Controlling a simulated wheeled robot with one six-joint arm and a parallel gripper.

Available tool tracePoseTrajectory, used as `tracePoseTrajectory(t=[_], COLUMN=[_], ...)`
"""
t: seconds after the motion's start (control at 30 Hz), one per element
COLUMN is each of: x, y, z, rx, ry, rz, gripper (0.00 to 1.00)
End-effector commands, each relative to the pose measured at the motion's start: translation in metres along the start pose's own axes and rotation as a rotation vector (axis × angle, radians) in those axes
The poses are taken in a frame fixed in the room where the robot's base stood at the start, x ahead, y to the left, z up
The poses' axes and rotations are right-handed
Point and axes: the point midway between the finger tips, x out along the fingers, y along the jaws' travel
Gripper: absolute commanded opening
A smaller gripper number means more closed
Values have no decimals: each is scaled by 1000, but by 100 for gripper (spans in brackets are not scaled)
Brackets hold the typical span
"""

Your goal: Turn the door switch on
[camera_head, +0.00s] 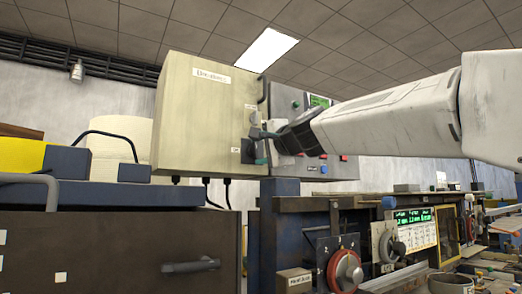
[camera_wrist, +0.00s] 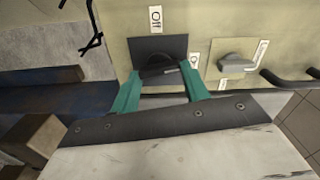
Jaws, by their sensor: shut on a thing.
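The door switch (camera_wrist: 158,70) is a dark knob on a black square plate on the face of a beige cabinet (camera_head: 197,120). In the head view my gripper (camera_head: 262,148) reaches in from the right to the cabinet's lower right. It partly covers the plate (camera_head: 248,150) there, and the knob's exact angle is hard to tell.
A second, grey knob (camera_wrist: 235,61) with labels is close to the right in the wrist view. A dark bar handle (camera_wrist: 288,79) lies beyond it. A grey panel with buttons (camera_head: 289,100) is behind my arm. A cluttered workbench with a red dial (camera_head: 347,270) stands below.

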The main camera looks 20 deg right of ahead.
Motion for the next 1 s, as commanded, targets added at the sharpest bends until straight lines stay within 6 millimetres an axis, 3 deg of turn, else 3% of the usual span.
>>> tracePoseTrajectory(t=[0.4, 0.9, 0.93, 1.0], x=[0, 0, 0, 0], y=[1, 1, 1, 1], z=[0, 0, 0, 0], rx=[167, 185, 185, 185], ry=[1, 1, 1, 1], rz=[0, 1, 1, 1], gripper=[23, 23, 48, 67])
